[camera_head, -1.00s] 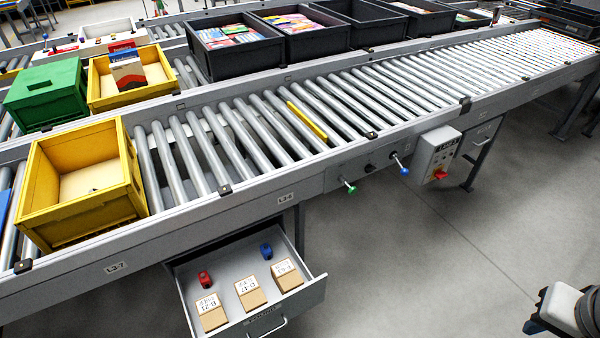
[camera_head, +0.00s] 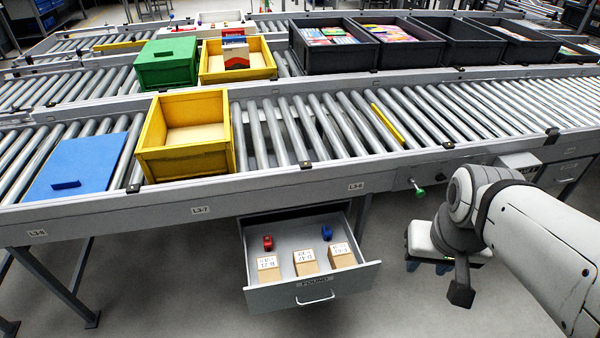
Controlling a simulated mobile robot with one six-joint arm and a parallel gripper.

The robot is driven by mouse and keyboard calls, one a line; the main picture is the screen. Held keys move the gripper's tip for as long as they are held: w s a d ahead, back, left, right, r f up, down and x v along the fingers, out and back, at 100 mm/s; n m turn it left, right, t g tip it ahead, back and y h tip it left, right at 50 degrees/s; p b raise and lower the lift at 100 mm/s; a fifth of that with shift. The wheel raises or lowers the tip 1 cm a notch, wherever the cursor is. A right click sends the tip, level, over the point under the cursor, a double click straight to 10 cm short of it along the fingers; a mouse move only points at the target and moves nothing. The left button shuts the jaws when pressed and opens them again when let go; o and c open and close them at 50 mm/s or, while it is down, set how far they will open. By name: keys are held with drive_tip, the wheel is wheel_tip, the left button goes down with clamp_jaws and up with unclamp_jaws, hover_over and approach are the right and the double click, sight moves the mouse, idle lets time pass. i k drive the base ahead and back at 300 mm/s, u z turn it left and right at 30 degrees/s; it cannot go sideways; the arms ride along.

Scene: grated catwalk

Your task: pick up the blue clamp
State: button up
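The blue clamp (camera_head: 327,232) lies in the back right part of an open drawer (camera_head: 352,287) under the conveyor. A red clamp (camera_head: 268,242) lies to its left in the same drawer. Several small labelled cardboard boxes (camera_head: 306,262) stand in front of the clamps. My gripper (camera_head: 436,280) hangs in the air to the right of the drawer, apart from it, pointing down. Nothing shows in it, but its fingers are partly hidden and small, so I cannot tell how far apart they are.
The conveyor edge (camera_head: 270,189) runs above the drawer's back. A yellow crate (camera_head: 186,164) and a blue lid (camera_head: 75,165) sit on its rollers. A green knob (camera_head: 419,192) juts out near my arm. Open floor lies in front of the drawer.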

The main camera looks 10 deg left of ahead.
sight(326, 232)
drive_tip(key=u, duration=0.75)
drive_tip(key=i, duration=0.95)
